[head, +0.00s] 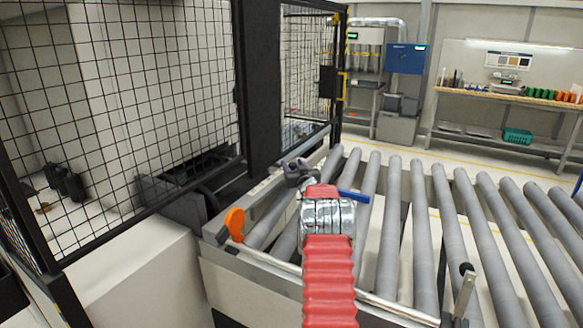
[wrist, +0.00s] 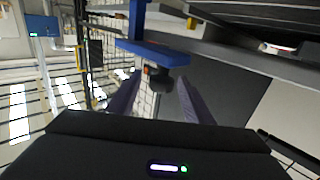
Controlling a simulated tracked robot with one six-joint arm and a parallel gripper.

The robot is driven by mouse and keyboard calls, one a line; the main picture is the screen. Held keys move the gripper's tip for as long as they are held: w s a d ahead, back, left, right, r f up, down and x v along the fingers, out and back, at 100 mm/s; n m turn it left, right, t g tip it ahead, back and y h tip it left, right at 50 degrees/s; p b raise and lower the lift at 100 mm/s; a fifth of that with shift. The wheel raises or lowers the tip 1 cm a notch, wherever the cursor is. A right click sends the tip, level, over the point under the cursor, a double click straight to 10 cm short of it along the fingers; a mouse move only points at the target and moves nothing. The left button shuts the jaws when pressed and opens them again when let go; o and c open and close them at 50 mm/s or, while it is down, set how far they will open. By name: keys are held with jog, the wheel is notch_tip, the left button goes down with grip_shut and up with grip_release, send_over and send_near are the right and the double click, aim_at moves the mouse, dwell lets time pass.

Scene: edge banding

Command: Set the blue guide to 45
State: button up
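The blue guide (head: 353,196) shows in the head view as a short blue bar over the rollers, just right of my arm, which hides part of it. In the wrist view the blue guide (wrist: 152,52) is a flat bar with an upright part, ahead of my fingers. A dark knob (wrist: 160,79) with a small orange mark sits just below the bar, between the finger lines. My gripper (wrist: 159,77) is open, with one finger on each side of the knob; I cannot tell whether they touch it. In the head view my gripper (head: 294,168) is beyond my red arm. No 45 mark is readable.
The roller conveyor (head: 420,235) fills the front and right. An orange part (head: 234,223) stands at its left edge. A black mesh fence (head: 130,90) stands on the left. A workbench (head: 505,98) with a green crate (head: 517,136) is at the back right.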

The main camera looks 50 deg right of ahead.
jog(key=shift+s, duration=0.15)
jog(key=v, duration=1.3)
jog(key=shift+s+a, duration=0.2)
jog(key=shift+f, duration=0.1)
dwell(0.5)
jog(key=a+r+g+y, duration=0.1)
jog(key=a+r, duration=0.2)
jog(key=a, duration=0.7)
jog(key=a+r+n+g+y, duration=0.1)
jog(key=a+r, duration=0.3)
jog(key=a, duration=0.6)
jog(key=a+r+g+y, duration=0.1)
jog(key=a+r+g, duration=0.1)
jog(key=a, duration=0.8)
jog(key=shift+s+a+r+n, duration=0.15)
jog(key=shift+r+n, duration=0.15)
jog(key=shift+r, duration=0.4)
jog(key=s+a+f+n+g+y, duration=0.2)
jog(key=s+a+f+g+y, duration=0.1)
jog(key=s+a, duration=1.1)
jog(key=s+a+f+n+g+y, duration=0.2)
jog(key=s+a+f+y, duration=0.1)
jog(key=s+a, duration=1.1)
jog(key=shift+s+a+n+g, duration=0.3)
jog(key=shift+s+a+g, duration=0.1)
jog(key=shift+a, duration=0.65)
